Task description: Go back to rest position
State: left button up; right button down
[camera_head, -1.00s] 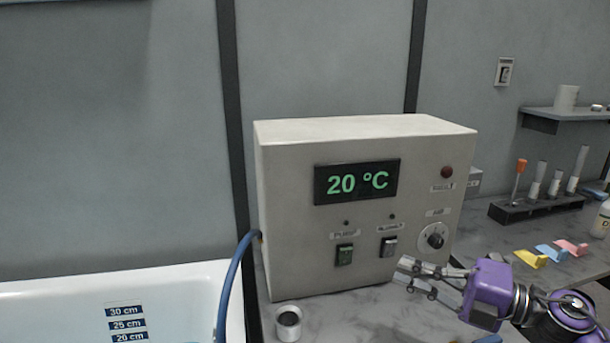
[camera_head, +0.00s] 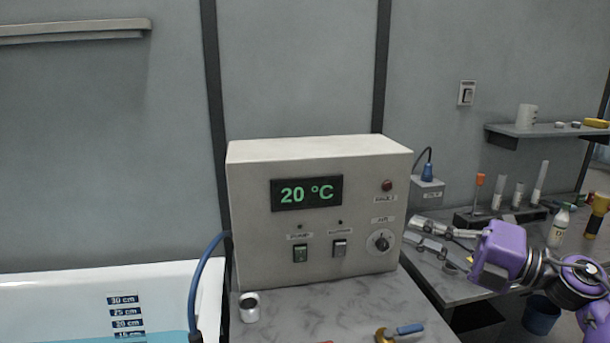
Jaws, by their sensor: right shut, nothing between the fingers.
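My right gripper (camera_head: 424,236), with silver fingers on a purple body, is at the right of the head view. It is shut and empty, in front of the right edge of the control box and apart from the things on the counter. The beige control box (camera_head: 250,220) stands on the marble counter and reads 20 °C on its dark display (camera_head: 307,193). Two switches and a round knob (camera_head: 381,241) sit on its front. My left gripper is not in view.
A white bathtub (camera_head: 60,275) with depth labels is at the left, with a blue hose (camera_head: 198,275) beside it. A test-tube rack (camera_head: 480,219) is behind my right gripper.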

jog(key=s+d+f+m+t+h, duration=0.1)
jog(key=s+d+f+m+h, duration=0.4)
jog(key=f+m, duration=0.4)
jog(key=s+d+f+m+t+h, duration=0.1)
jog(key=s+d+f+m+h, duration=0.15)
jog(key=f+m+h, duration=0.6)
jog(key=s+d+f+m+t+h, duration=0.2)
jog(key=s+d+f+m+h, duration=0.3)
jog(key=f+m, duration=0.45)
jog(key=s+a+f+m+g, duration=0.25)
jog(key=s+f+g, duration=0.45)
jog(key=s+f, duration=0.45)
jog(key=s+a+f+m+g+y, duration=0.1)
jog(key=s+a+f+g, duration=0.2)
jog(key=s, duration=0.6)
jog(key=s+a+f+m+g+y, duration=0.1)
jog(key=s+a+g, duration=0.3)
jog(key=s, duration=0.5)
jog(key=w+a+f+t, duration=0.4)
jog(key=w+f+t, duration=0.4)
jog(key=f, duration=0.3)
jog(key=shift+w+a+f+n+y, duration=0.15)
jog(key=shift+a+n+y, duration=0.2)
jog(key=shift+y, duration=0.1)
